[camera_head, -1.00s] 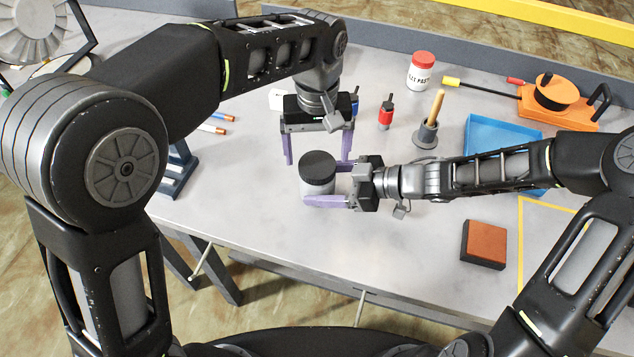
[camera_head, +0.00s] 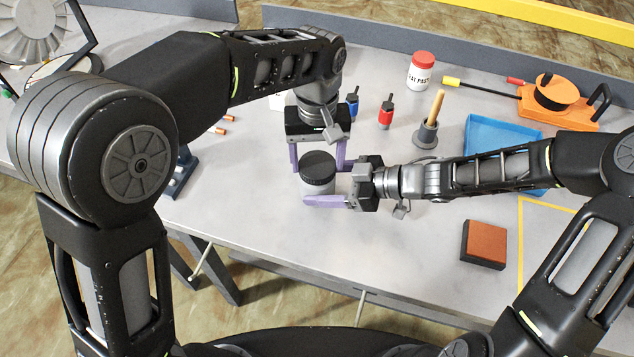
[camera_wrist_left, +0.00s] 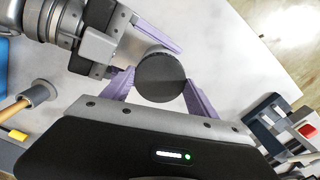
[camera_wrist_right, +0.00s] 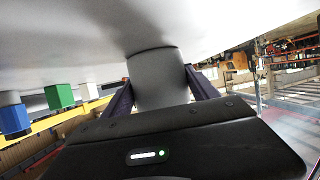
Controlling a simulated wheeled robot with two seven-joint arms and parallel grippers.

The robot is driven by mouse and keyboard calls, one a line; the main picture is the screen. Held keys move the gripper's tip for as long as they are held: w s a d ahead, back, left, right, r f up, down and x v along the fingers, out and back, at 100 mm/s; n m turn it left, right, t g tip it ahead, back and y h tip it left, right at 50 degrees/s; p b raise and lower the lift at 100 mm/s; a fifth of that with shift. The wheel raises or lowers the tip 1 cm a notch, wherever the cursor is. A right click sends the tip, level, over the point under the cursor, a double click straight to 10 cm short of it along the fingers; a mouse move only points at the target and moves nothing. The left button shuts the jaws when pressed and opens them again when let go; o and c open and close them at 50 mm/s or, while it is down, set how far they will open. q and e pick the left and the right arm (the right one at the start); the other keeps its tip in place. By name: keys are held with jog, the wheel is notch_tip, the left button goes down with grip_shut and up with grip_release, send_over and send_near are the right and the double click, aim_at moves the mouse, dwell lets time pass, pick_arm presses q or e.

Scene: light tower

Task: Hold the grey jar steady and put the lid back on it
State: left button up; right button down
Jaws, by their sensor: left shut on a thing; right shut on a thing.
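The grey jar (camera_head: 318,187) stands upright near the front edge of the table, with the round dark lid (camera_head: 317,164) on its top. Whether the lid is fully seated I cannot tell. My right gripper (camera_head: 318,188) comes in from the right and is shut on the jar's body; in the right wrist view the jar (camera_wrist_right: 158,80) is between its fingers. My left gripper (camera_head: 317,168) reaches in from behind and is shut on the lid, which also shows between its fingers in the left wrist view (camera_wrist_left: 160,77).
Behind stand a red bottle (camera_head: 386,113), a blue bottle (camera_head: 352,103), a white jar with a red cap (camera_head: 421,72) and a wooden-handled tool in a grey holder (camera_head: 426,134). A blue tray (camera_head: 490,131) and a brown-topped block (camera_head: 484,243) are at right. The front middle is clear.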

pick_arm(q)
jog(key=c, duration=0.7)
jog(key=m, duration=0.5)
jog(key=shift+m, duration=0.4)
jog(key=o, duration=1.6)
jog(key=shift+r, duration=2.25)
jog(key=shift+c, duration=0.3)
